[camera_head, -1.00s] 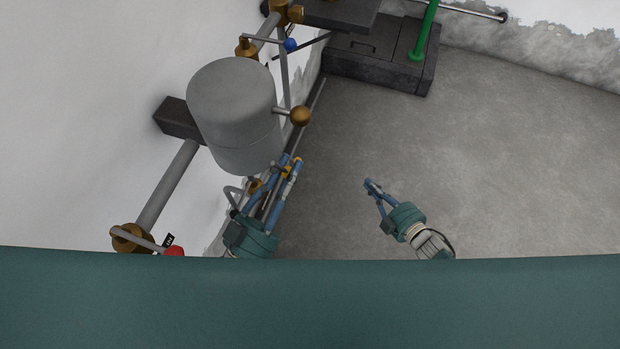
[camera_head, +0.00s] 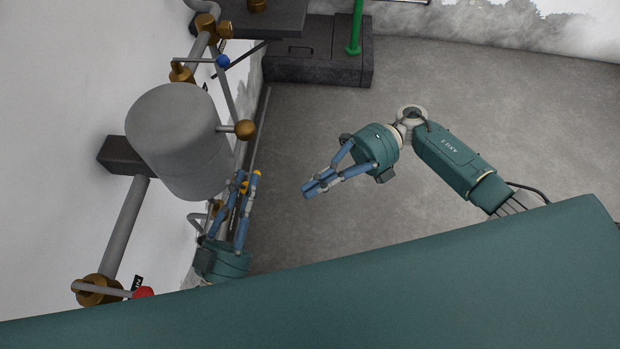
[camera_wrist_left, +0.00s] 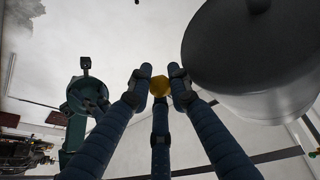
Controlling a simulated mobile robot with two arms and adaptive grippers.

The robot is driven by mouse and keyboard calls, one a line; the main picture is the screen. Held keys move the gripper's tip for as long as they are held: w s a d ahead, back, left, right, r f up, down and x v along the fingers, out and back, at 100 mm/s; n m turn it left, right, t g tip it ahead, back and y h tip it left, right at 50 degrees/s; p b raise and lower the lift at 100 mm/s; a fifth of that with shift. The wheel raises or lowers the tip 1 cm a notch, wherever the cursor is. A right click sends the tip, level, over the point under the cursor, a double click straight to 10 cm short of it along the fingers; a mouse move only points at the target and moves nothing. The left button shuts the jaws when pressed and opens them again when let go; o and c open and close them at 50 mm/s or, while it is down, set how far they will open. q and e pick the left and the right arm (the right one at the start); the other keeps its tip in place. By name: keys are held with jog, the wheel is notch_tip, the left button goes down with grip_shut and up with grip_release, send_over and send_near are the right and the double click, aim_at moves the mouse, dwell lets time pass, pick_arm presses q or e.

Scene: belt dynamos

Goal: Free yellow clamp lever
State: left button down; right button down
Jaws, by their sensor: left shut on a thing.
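My left gripper (camera_head: 249,177) is at the lower right of the grey tank, close to the wall pipework. Its blue fingers are closed around the yellow clamp lever, whose yellow end (camera_wrist_left: 159,86) shows between the fingertips in the left wrist view. The rest of the lever is hidden by the fingers. My right gripper (camera_head: 309,189) is over open floor to the right of the left one, its fingers together and nothing visible in them.
The grey tank (camera_head: 178,140) stands just above my left gripper, with a brass ball (camera_head: 245,130) sticking out. A red handle (camera_head: 143,293) and a blue-knobbed lever (camera_head: 222,61) are on the pipework. A dark block (camera_head: 320,55) with a green post stands behind. Floor at right is clear.

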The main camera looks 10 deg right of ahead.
pick_arm(q)
jog(key=shift+f, duration=0.3)
pick_arm(e)
jog(key=a, duration=0.8)
jog(key=shift+w+a, duration=0.35)
jog(key=shift+a, duration=0.05)
pick_arm(q)
jog(key=shift+s+d, duration=0.1)
jog(key=shift+s, duration=0.05)
pick_arm(e)
jog(key=shift+w+a+r+n, duration=0.2)
jog(key=shift+w+n, duration=0.1)
jog(key=shift+w, duration=0.35)
